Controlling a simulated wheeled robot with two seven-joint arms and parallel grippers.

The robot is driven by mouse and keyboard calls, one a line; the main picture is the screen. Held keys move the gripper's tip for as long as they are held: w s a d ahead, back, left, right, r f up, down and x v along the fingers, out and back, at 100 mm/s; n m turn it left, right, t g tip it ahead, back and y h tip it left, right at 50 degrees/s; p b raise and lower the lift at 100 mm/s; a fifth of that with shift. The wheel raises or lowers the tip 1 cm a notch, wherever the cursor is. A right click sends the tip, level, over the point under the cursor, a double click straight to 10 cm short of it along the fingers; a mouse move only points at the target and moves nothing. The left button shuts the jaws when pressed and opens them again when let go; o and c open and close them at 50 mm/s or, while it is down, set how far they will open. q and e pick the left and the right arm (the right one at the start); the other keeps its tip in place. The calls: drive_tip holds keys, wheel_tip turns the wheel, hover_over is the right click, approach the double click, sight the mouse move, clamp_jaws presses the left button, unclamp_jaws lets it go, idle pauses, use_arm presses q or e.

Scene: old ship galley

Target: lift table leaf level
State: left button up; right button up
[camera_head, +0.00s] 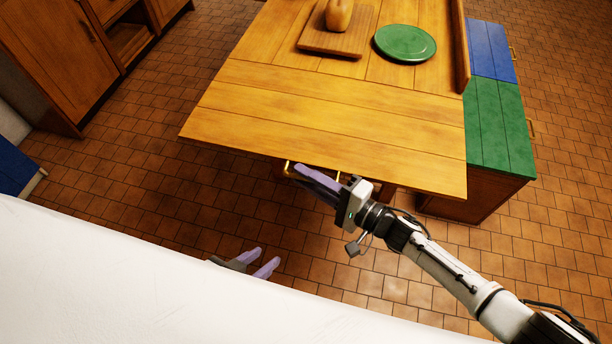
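The wooden table leaf (330,120) is the front planked part of the table, below a seam that crosses the top. It looks about flush with the fixed table top (275,42). A brass fitting (288,168) shows just under its front edge. My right gripper (308,178) is at this edge, its purple fingers over part of the brass fitting. The fingers look close together, but whether they grip the brass is hidden. My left gripper (262,262) is lower, above the floor and apart from the leaf, with its two fingers spread and empty. Its base is hidden by a white surface.
A cutting board (318,42) with a loaf (338,15) and a green plate (405,43) sit on the fixed top. A chest with green (500,125) and blue (490,50) lids stands at right. Wooden cabinets (50,50) stand at left. Tiled floor (130,190) is clear between.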

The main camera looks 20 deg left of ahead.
drive_tip(key=v, duration=1)
drive_tip(key=shift+p, duration=0.4)
